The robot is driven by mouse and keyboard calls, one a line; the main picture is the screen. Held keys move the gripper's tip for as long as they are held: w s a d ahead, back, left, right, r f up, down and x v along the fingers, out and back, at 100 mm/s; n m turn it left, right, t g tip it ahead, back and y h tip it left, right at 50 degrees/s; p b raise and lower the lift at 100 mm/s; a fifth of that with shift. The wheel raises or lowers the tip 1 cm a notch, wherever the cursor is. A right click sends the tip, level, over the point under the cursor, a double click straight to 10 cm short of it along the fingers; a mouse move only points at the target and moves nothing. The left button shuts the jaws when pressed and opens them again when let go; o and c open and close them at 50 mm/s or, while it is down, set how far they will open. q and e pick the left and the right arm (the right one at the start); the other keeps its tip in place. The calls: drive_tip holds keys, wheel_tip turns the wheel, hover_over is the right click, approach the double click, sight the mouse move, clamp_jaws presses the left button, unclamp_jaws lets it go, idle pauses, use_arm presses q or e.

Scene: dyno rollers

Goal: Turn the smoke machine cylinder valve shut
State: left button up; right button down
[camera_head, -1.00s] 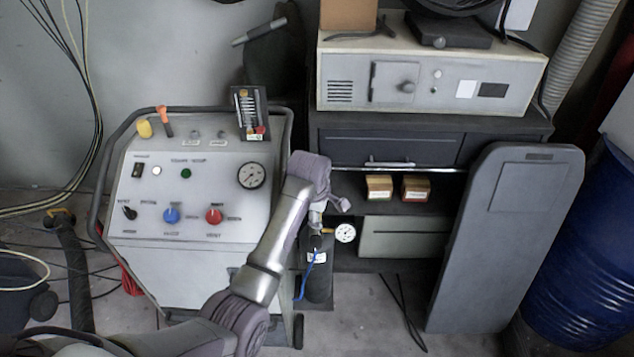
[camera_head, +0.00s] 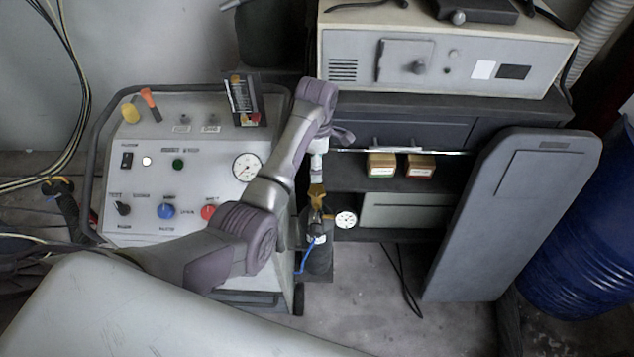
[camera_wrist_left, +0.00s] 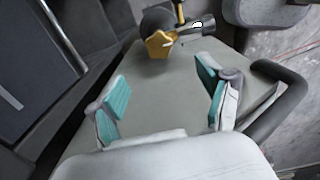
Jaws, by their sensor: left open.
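The smoke machine cylinder (camera_head: 319,262) is dark and stands upright on the floor between the grey console and the shelf unit. Its yellow-brass valve (camera_head: 316,192) is at the top, with a round white gauge (camera_head: 346,219) beside it and a blue hose below. My left gripper (camera_head: 318,172) is just above the valve in the head view. In the left wrist view its teal-padded fingers (camera_wrist_left: 165,95) are spread with nothing between them. The valve (camera_wrist_left: 158,44) shows beyond the fingertips, apart from them. My right gripper is not in view.
The grey console (camera_head: 190,140) with knobs and a dial stands left of the cylinder. The shelf unit (camera_head: 400,130) with two small boxes stands behind to the right. A grey panel (camera_head: 515,215) and a blue barrel (camera_head: 585,250) stand at right. Bare floor lies right of the cylinder.

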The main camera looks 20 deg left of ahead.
sight(317, 190)
use_arm(q)
wheel_tip(317, 190, down, 11)
drive_tip(key=shift+w+r+b, duration=0.1)
drive_tip(key=shift+b, duration=0.25)
drive_tip(key=c, duration=1.1)
drive_tip(key=shift+c, duration=0.2)
